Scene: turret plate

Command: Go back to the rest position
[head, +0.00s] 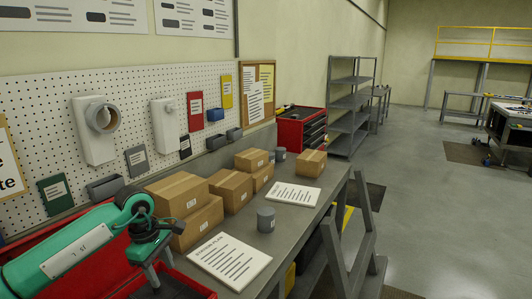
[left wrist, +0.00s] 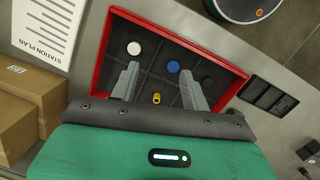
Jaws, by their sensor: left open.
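My left gripper (head: 160,272) is at the lower left of the head view, at the end of my green arm. It points down over a red-rimmed tray (head: 206,291). In the left wrist view the two grey fingers of my left gripper (left wrist: 160,86) are spread apart with nothing between them that they hold. The same tray (left wrist: 99,62) lies beneath them, with a dark divided floor. In it are a white round piece (left wrist: 134,48), a blue one (left wrist: 173,66), a black one (left wrist: 207,82) and a small yellow piece (left wrist: 156,98). My right gripper is not in view.
Several cardboard boxes (head: 178,194) stand along the back of the grey bench, below a pegboard (head: 140,98). A station plan sheet (head: 230,260) and a grey cup (head: 266,219) are right of my gripper. A red tool cabinet (head: 300,128) and open floor (head: 440,220) lie beyond.

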